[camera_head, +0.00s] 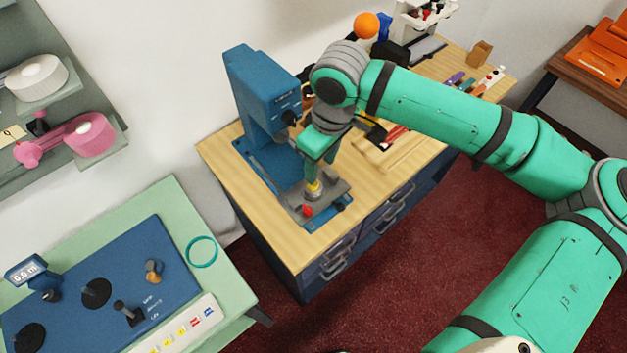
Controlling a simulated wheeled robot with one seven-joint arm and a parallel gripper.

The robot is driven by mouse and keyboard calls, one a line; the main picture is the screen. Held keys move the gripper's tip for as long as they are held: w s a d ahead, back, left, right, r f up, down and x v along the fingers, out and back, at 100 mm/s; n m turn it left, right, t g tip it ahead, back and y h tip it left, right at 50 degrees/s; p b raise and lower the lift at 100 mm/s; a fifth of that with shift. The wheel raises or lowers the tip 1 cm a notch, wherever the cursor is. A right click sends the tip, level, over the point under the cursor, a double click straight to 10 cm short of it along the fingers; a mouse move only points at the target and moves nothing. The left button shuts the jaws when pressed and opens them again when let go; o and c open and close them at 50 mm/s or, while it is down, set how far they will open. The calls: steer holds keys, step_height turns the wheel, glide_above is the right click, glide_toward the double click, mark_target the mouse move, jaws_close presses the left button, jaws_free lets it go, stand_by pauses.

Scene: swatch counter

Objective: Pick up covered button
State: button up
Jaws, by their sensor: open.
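My gripper (315,178) points down over the base of a blue press (262,95) on the wooden-topped cabinet. Its jaws are open, with the fingertips close around or just above a small yellow piece (314,188), which looks like the covered button. The yellow piece sits on a grey metal block (326,203) at the front of the press. The fingers partly hide it, and I cannot tell whether they touch it. A small red knob-like part (307,211) is at the front of the block.
The press column stands just left of my gripper. A wooden tray (385,155) with tools lies to the right on the cabinet top (425,150). An orange ball (366,25) shows behind my arm.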

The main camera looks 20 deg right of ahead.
steer(key=shift+a+f, duration=0.2)
steer(key=shift+f, duration=0.45)
steer(key=shift+a+f, duration=0.2)
steer(key=shift+f, duration=0.4)
steer(key=shift+w+a+f, duration=0.1)
steer(key=shift+w+f, duration=0.1)
steer(key=shift+f, duration=0.65)
steer(key=shift+w+f, duration=0.2)
steer(key=shift+f, duration=0.65)
steer(key=shift+w+a+f, duration=0.1)
steer(key=shift+w+f, duration=0.1)
steer(key=shift+f, duration=0.65)
steer(key=shift+c, duration=0.6)
steer(key=c, duration=1)
steer(key=shift+s+f, duration=0.1)
